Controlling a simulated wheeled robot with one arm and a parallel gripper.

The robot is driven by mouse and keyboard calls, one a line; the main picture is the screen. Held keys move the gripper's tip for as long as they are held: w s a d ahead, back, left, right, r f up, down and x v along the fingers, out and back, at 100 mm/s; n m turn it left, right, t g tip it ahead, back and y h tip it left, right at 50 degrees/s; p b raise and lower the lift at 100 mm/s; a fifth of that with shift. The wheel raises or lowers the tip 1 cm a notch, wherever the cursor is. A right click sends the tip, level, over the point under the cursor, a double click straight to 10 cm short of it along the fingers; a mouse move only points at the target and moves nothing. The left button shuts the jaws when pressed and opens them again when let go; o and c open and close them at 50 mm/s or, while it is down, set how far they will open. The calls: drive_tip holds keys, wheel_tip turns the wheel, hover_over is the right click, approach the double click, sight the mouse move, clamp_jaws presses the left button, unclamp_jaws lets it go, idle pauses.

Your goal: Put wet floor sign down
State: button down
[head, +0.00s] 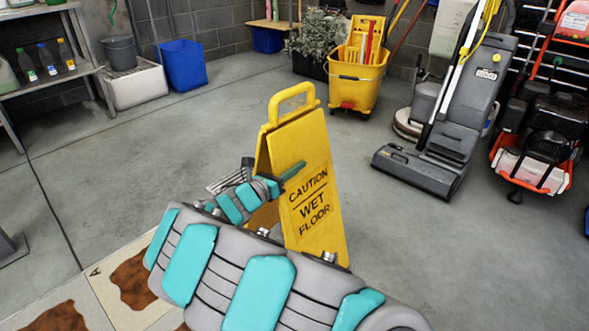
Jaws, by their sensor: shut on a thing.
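The yellow wet floor sign (310,150) stands upright in the middle of the head view, its "CAUTION WET FLOOR" panel facing me and its loop handle at the top. A second panel shows behind its left edge. My gripper (284,178) reaches it from the left and is shut on the sign's left side, about halfway up the panel. My own arm covers the sign's lower part, so I cannot tell whether its feet touch the floor.
Brown-patched pale boards (125,290) lie at the lower left. A yellow mop bucket (357,82), a grey floor machine (450,130) and a red machine (540,130) stand behind and right. A shelf (50,80) and blue bin (184,66) are back left. Grey floor between is clear.

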drive_tip(key=shift+f, duration=0.3)
drive_tip(key=c, duration=0.9)
unclamp_jaws()
drive_tip(key=shift+s+a+r, duration=0.15)
drive_tip(key=shift+r, duration=0.05)
drive_tip(key=v, duration=1.1)
drive_tip(key=shift+s+a+p, duration=0.2)
drive_tip(key=shift+s+p, duration=0.05)
drive_tip(key=shift+p, duration=0.1)
